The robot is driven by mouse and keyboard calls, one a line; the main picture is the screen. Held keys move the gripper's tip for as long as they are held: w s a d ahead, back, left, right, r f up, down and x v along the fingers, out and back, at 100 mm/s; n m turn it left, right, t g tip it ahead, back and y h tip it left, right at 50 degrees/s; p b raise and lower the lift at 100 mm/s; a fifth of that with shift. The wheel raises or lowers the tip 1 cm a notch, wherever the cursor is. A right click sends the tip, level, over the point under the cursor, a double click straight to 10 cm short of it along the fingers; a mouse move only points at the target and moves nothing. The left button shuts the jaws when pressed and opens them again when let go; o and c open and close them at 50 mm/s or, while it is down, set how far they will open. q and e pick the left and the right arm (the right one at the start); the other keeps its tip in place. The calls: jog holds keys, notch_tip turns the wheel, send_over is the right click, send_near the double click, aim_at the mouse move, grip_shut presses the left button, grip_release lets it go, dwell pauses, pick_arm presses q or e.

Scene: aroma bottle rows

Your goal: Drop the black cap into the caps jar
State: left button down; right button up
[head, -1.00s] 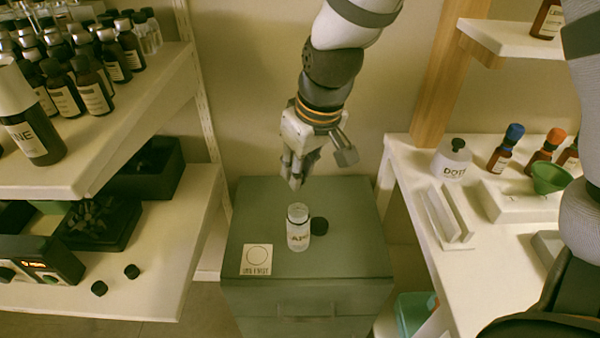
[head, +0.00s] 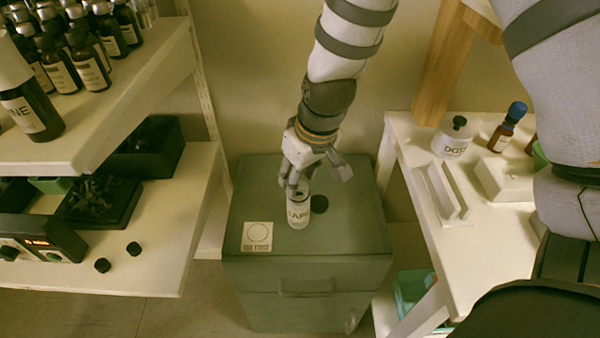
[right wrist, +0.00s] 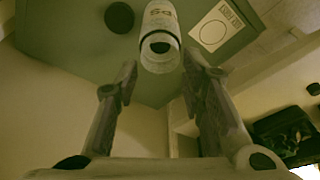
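The caps jar (head: 298,212), a small white jar with dark lettering, stands upright on the green cabinet; it also shows in the right wrist view (right wrist: 161,22). A round dark spot shows at its top; I cannot tell whether it is an opening or a cap. A black cap (head: 320,203) lies on the cabinet just right of the jar, also in the right wrist view (right wrist: 119,17). My right gripper (head: 295,184) is at the jar's top. Its fingers (right wrist: 160,65) are spread apart with nothing visibly held between them. My left gripper is out of view.
A white card with a circle (head: 257,236) lies left of the jar on the cabinet (head: 350,235). Two more black caps (head: 102,265) (head: 134,249) lie on the lower left shelf. Bottles crowd the upper left shelf. A white table (head: 480,240) stands right.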

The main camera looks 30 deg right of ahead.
dwell(0.6)
notch_tip(320, 180, up, 7)
dwell(0.3)
jog(key=s+f+m+g, duration=0.1)
jog(key=s+f+g, duration=0.2)
jog(key=s+f, duration=1.65)
jog(key=s+a+f+g, duration=0.1)
jog(key=s+f, duration=0.3)
jog(key=s, duration=0.6)
jog(key=shift+a+f+m+g, duration=0.3)
